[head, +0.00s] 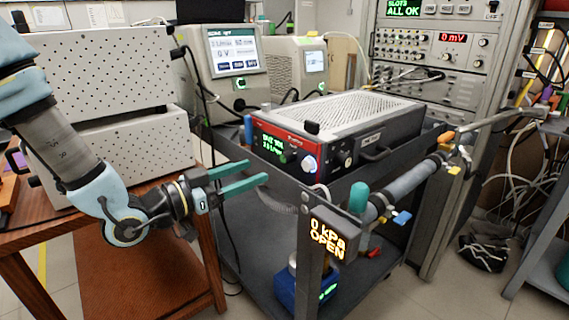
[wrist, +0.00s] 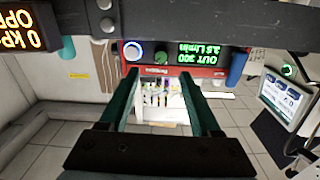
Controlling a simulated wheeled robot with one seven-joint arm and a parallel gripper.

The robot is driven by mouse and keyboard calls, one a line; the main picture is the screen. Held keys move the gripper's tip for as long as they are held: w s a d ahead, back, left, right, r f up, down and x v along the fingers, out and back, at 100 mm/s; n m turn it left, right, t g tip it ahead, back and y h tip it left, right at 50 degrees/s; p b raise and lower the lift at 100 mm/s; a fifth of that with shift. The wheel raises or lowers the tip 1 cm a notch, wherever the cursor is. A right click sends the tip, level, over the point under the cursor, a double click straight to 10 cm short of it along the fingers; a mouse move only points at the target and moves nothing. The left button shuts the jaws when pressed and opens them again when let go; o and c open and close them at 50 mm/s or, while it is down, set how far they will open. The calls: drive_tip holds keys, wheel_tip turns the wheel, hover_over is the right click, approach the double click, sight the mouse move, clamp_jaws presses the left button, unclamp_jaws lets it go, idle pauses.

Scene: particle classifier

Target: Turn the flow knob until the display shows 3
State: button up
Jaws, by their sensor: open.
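The red-fronted device (head: 285,145) sits on the top of the grey cart, its panel facing my arm. Its green-lit display (head: 273,145) also shows upside down in the wrist view (wrist: 185,54). It reads OUT 300 with a litres-per-minute line below, seemingly 3.5, though the digits are small. A pale knob with a blue-lit ring (head: 309,163) is on the panel; it also shows in the wrist view (wrist: 133,52). A smaller green knob (wrist: 161,58) sits between ring and display; I cannot tell which sets flow. My gripper (head: 258,172) is open and empty, in front of the panel, touching nothing.
A pressure readout (head: 328,236) showing 0 kPa OPEN hangs at the cart's near corner post. The cart's raised edge (head: 270,187) runs below the panel. A wooden table (head: 150,210) with white perforated boxes is at left. An instrument rack stands behind.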

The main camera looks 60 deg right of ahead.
sight(283, 159)
drive_tip(key=p+x, duration=0.1)
drive_tip(key=x, duration=0.8)
clamp_jaws()
idle(0.4)
